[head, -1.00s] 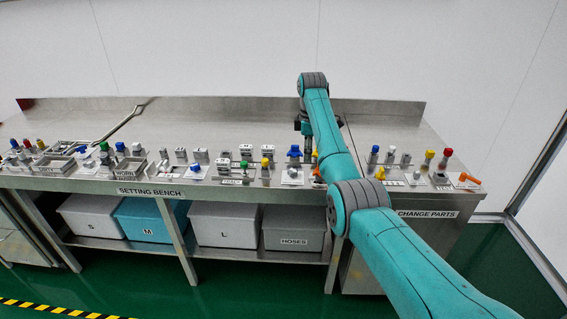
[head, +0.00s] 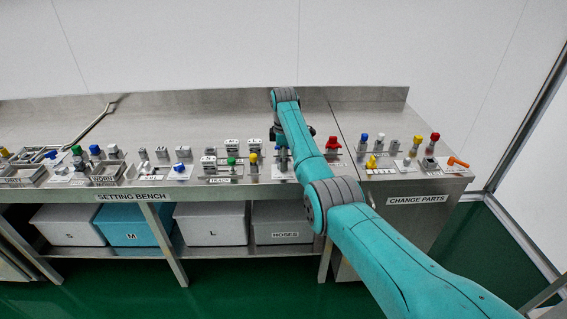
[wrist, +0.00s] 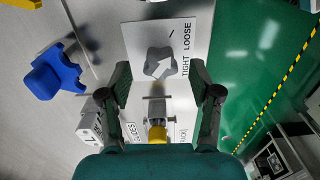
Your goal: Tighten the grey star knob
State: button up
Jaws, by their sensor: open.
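The grey star knob (wrist: 159,66) shows in the wrist view with a white arrow on its top, pointing toward the picture's upper right. It sits on a white plate (wrist: 177,28) lettered TIGHT and LOOSE, with a short black mark. My gripper (wrist: 160,78) is open, its two dark fingers spread left and right of the knob. I see no clear contact; the height gap cannot be judged. In the head view my gripper (head: 283,153) is over the bench's front part, and my arm and gripper largely hide the knob.
A blue knob (wrist: 50,74) lies left of the grey knob in the wrist view. A yellow-topped post (wrist: 157,133) stands close below it. In the head view a red knob (head: 333,144) stands to the right on the crowded setting bench (head: 215,118). Bins sit underneath.

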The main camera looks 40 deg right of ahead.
jog(key=shift+f, duration=0.9)
jog(key=c, duration=1.1)
jog(key=shift+c, duration=0.2)
